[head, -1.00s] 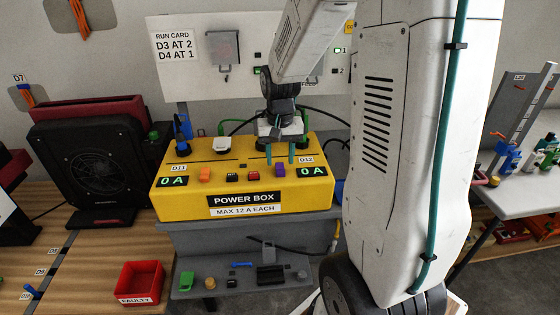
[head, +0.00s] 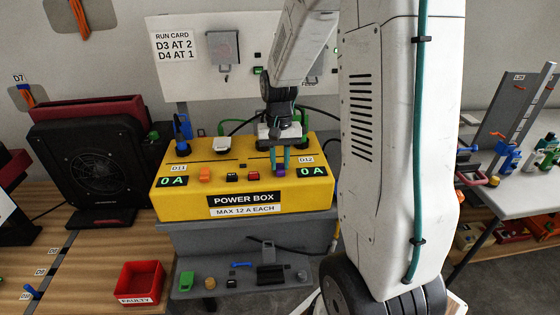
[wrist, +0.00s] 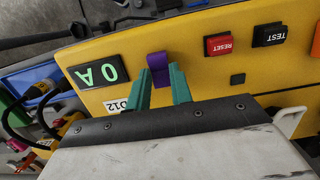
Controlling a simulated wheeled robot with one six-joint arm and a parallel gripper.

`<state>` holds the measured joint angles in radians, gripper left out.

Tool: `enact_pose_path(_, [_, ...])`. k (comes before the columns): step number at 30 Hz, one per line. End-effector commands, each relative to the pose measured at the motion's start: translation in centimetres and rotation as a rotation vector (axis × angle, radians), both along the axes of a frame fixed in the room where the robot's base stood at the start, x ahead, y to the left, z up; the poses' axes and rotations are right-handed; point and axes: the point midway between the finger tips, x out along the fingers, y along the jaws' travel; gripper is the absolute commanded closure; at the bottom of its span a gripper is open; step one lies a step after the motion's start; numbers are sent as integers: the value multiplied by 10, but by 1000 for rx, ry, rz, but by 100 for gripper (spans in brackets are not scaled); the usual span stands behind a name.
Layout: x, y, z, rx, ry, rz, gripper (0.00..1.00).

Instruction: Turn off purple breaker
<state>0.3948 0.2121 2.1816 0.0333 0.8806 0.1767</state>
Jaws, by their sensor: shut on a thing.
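The yellow power box (head: 240,197) stands on a grey stand, with the purple breaker (head: 281,171) on its front slope, left of the right-hand "0 A" display (head: 312,172). In the wrist view the purple breaker (wrist: 158,70) sits between the teal fingertips. My gripper (head: 281,165) reaches down from above and is shut on the purple breaker; it also shows in the wrist view (wrist: 160,77). The orange breaker (head: 205,174) is on the left side of the box, beside the left "0 A" display (head: 172,181).
Black test (wrist: 269,34) and red reset (wrist: 218,45) buttons lie close beside the purple breaker. A blue plug (head: 182,129) stands at the box's back left. A red "FAULTY" bin (head: 140,283) and a black fan (head: 88,165) are to the left.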

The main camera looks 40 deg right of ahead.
Motion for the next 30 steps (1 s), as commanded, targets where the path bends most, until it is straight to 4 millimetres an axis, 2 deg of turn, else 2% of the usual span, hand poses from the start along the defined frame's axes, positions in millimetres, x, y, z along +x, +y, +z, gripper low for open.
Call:
enact_pose_path(6, [4,-2,-1,67,96,-1,100])
enact_pose_path(15, [4,-2,0,72,102,0,100])
enact_pose_path(16, [4,-2,0,72,102,0,70])
enact_pose_path(18, [4,-2,0,72,102,0,56])
enact_pose_path(26, [4,-2,0,70,102,0,56])
enact_pose_path(30, [7,-4,11,69,99,0,56])
